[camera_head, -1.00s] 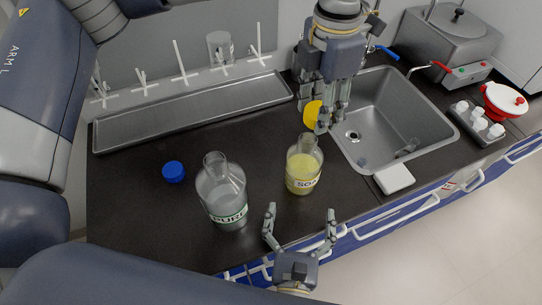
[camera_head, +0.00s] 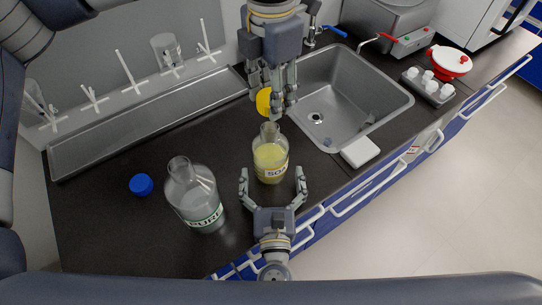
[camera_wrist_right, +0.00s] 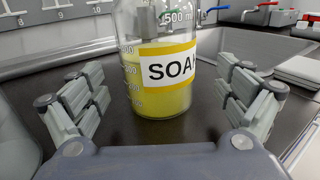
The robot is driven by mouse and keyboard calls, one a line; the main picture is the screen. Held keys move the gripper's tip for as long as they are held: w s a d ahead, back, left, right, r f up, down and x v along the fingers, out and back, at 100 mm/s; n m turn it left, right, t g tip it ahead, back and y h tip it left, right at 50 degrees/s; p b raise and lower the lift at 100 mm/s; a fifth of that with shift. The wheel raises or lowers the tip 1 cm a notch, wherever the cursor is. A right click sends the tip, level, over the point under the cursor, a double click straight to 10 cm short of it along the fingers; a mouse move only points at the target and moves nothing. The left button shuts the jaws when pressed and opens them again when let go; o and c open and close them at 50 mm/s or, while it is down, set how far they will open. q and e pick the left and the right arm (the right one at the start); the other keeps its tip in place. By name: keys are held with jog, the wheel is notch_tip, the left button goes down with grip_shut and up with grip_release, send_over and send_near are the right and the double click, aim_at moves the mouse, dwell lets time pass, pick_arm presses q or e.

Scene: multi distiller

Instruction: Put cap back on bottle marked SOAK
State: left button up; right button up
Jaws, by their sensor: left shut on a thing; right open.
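The bottle marked SOAK (camera_head: 270,158) stands upright on the dark counter, holding yellow liquid; its mouth is uncapped. It also fills the middle of the right wrist view (camera_wrist_right: 162,75), its label facing the camera. My left gripper (camera_head: 270,104) is shut on a yellow cap (camera_head: 263,101), held tilted on edge behind and above the bottle's neck. My right gripper (camera_head: 272,178) is open at the near side of the bottle. Its fingers point toward the bottle, one to each side, and do not appear to touch it.
A bottle marked PURE (camera_head: 193,197) stands left of the SOAK bottle, with a blue cap (camera_head: 141,185) lying beyond it. A sink (camera_head: 345,90) is to the right, with a white block (camera_head: 360,151) at its near edge. A drying rack tray (camera_head: 140,125) lies behind.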

aim_at(270, 127)
pick_arm(q)
jog(key=shift+w+a, duration=0.1)
jog(key=shift+a, duration=0.1)
pick_arm(e)
jog(key=w, duration=0.4)
jog(key=shift+w+a, duration=0.1)
jog(key=shift+a, duration=0.15)
pick_arm(q)
jog(key=shift+d, duration=0.1)
pick_arm(e)
jog(key=shift+w, duration=0.45)
jog(key=c, duration=1.6)
pick_arm(q)
jog(key=shift+f, duration=2.5)
pick_arm(e)
jog(key=shift+c, duration=0.2)
pick_arm(q)
jog(key=shift+f, duration=0.9)
jog(key=shift+f, duration=0.55)
